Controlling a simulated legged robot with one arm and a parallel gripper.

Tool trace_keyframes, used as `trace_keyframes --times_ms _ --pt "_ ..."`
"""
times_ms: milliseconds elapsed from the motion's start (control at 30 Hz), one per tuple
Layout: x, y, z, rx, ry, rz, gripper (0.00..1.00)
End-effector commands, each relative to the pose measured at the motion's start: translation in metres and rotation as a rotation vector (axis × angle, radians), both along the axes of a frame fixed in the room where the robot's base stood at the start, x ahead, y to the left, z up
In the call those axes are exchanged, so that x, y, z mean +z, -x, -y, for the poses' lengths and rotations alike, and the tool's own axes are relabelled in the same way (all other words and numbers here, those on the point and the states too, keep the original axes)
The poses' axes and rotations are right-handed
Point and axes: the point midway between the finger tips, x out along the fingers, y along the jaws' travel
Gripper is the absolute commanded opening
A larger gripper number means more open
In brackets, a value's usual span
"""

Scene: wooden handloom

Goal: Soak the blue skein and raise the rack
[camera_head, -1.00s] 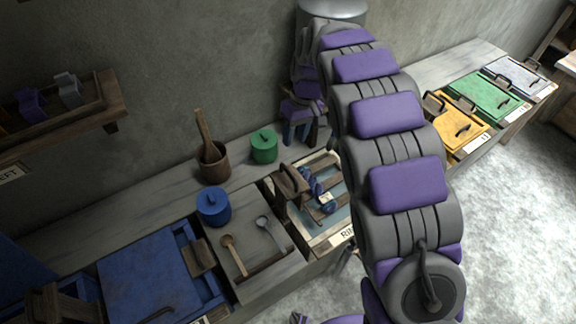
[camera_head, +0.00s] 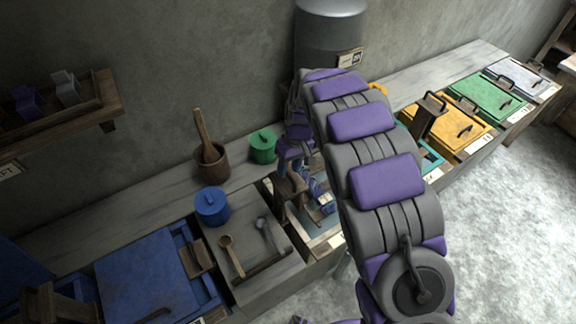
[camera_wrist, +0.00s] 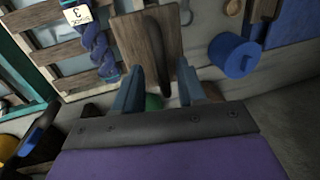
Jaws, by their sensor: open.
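The blue skein (camera_head: 318,188) lies on a wooden rack over the pale rinse basin (camera_head: 330,240). In the wrist view the twisted blue skein (camera_wrist: 97,45) with a white tag lies across the rack's slats (camera_wrist: 52,55). A wooden plate with a dark upright handle (camera_wrist: 157,40) stands at the rack's end; its block (camera_head: 290,188) also shows in the head view. My gripper (camera_wrist: 160,72) is open, its blue fingers either side of the handle in the picture. I cannot tell whether they touch it. In the head view my arm hides part of the basin.
A blue lidded pot (camera_head: 212,206), a green pot (camera_head: 263,146) and a mortar (camera_head: 213,163) stand nearby. Ladles lie on a board (camera_head: 255,262) beside the basin. A blue-lidded vat (camera_head: 140,280) is at left; yellow (camera_head: 462,128) and green (camera_head: 492,95) lids are at right. A tank (camera_head: 330,35) stands behind.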

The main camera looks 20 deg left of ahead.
Motion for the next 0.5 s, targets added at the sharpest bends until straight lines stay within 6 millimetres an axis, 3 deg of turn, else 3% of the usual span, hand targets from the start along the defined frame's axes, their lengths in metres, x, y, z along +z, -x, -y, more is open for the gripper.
trace_keyframes --times_ms 100,500 --pt "-0.0007 -0.0001 -0.0021 0.0 0.002 -0.001 0.4" --pt "-0.001 -0.0001 -0.0045 0.001 0.004 0.0 0.02"
